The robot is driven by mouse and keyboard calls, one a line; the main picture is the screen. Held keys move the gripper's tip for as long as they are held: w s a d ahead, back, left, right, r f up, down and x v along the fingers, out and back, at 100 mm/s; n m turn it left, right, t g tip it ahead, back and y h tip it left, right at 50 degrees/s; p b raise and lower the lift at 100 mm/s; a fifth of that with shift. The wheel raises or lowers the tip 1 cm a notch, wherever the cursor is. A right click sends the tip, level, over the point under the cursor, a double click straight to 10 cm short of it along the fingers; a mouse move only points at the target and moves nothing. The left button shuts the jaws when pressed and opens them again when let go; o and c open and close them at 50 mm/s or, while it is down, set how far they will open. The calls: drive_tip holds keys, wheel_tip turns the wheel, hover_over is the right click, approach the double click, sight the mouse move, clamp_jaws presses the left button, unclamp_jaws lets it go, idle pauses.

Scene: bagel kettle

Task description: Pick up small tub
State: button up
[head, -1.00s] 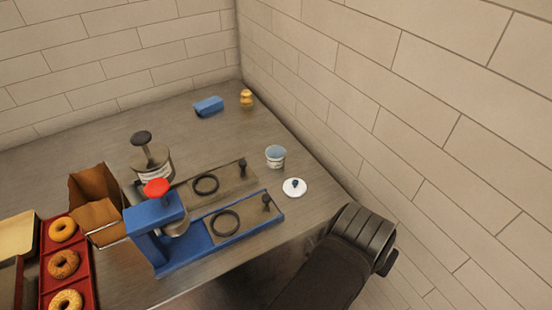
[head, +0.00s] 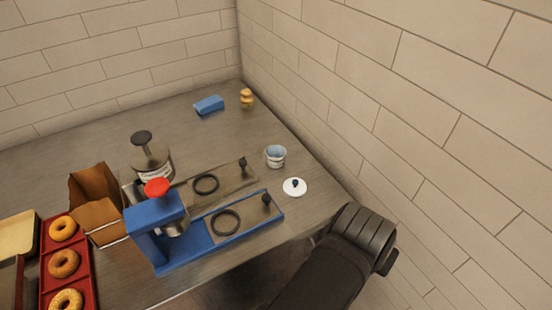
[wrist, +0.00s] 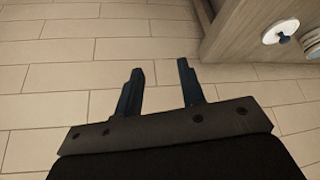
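The small tub (head: 275,157) is a white cup with a label and a blue-grey inside, upright on the right part of the metal counter. A round white lid with a dark knob (head: 294,187) lies just in front of it, apart from it. In the wrist view the lid (wrist: 281,31) shows at the upper right, with part of the tub (wrist: 312,46) cut off at the right edge. My gripper (wrist: 158,75) is open and empty in the wrist view, away from the tub and pointing toward the tiled surface. In the head view its fingers are hidden.
A blue press (head: 165,230) with a red knob and a steel canister (head: 152,162) stand left of the tub. A blue block (head: 209,105) and a yellow item (head: 246,97) sit at the back. A brick wall (head: 400,110) runs close along the right.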

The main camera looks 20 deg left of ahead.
drive_tip(key=o, duration=0.9)
